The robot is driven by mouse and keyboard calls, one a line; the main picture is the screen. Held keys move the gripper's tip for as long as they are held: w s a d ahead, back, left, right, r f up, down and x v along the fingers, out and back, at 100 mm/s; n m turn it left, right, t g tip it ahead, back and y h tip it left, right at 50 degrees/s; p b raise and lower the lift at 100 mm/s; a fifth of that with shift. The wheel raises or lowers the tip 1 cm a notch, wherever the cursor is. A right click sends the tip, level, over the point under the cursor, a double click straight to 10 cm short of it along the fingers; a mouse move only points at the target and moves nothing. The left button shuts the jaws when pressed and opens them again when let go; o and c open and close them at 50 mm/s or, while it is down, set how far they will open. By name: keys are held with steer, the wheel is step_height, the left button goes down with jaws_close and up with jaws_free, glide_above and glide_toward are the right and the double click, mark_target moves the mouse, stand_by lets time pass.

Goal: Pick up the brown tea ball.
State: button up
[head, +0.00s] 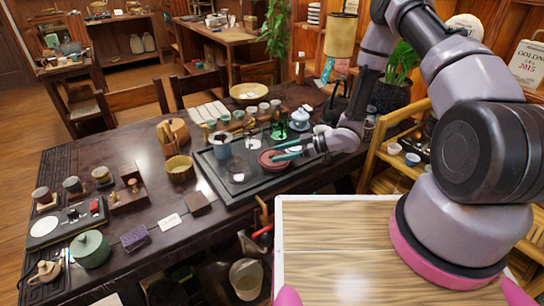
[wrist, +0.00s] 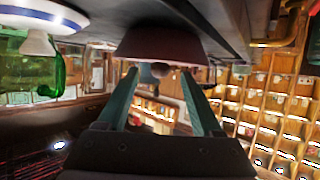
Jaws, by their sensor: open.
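My gripper (head: 284,152) is over the dark tea tray (head: 232,187) in the head view, its teal fingers at a reddish-brown round vessel (head: 270,163). In the wrist view my gripper (wrist: 160,76) is open, its fingers spread apart. A small dark round thing (wrist: 161,70) shows between the fingertips, right against the reddish-brown vessel (wrist: 165,46). I cannot tell whether it is the brown tea ball or a knob on the vessel. No other tea ball can be made out surely.
A green glass vessel (wrist: 28,72) is at the left in the wrist view. A blue-and-white pot (head: 300,119) and several small cups stand behind the gripper in the head view. A shelf (head: 392,160) stands at the right.

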steer(key=shift+w+a+f, duration=0.1)
steer(key=shift+a+f, duration=0.05)
steer(key=shift+a, duration=0.2)
steer(key=shift+c, duration=0.4)
jaws_close()
